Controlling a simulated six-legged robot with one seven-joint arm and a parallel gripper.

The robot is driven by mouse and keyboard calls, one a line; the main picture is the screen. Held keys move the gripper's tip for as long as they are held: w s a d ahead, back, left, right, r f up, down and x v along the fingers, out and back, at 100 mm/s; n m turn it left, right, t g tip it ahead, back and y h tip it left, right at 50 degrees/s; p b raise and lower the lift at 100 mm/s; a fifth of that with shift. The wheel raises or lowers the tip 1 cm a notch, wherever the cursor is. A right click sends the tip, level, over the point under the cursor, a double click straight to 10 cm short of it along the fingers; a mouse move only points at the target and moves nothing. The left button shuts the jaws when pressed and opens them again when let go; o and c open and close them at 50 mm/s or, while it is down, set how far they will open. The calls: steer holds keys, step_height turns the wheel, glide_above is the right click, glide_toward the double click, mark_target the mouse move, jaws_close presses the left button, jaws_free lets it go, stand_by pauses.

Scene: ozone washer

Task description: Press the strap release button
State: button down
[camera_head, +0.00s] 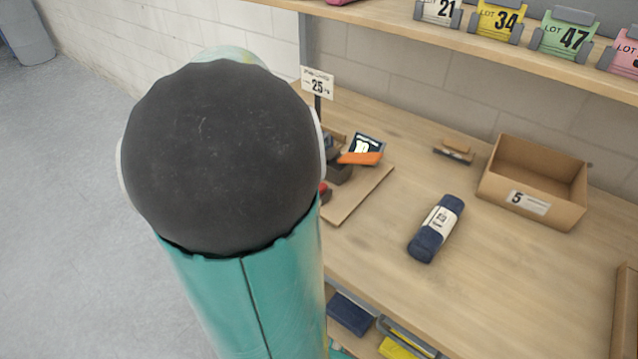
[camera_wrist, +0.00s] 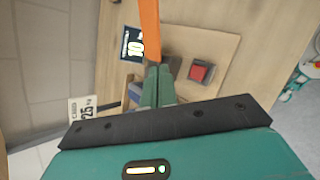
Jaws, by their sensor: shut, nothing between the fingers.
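A red square button (camera_wrist: 200,73) on a dark base sits on a wooden board (camera_wrist: 226,48) in the wrist view. In the head view only a sliver of red (camera_head: 323,188) shows beside my arm, which hides the rest. An orange strap-like piece (camera_wrist: 149,30) runs up from my fingertips in the wrist view; its orange part (camera_head: 360,158) also shows in the head view. My gripper (camera_wrist: 157,80) is shut and empty, its green fingers together to the left of the button and apart from it. Whether the fingertips touch the orange piece I cannot tell.
A dark card marked 10 (camera_wrist: 132,44) lies beside the orange piece. A rolled navy bundle (camera_head: 424,243) and a cardboard box marked 5 (camera_head: 560,211) stand on the wooden bench (camera_head: 380,270). A 25 sign (camera_head: 317,82) stands at the back.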

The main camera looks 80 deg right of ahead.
steer(key=shift+f, duration=4.5)
steer(key=shift+f, duration=0.4)
steer(key=shift+f, duration=0.6)
steer(key=shift+r, duration=1.05)
steer(key=shift+r, duration=0.1)
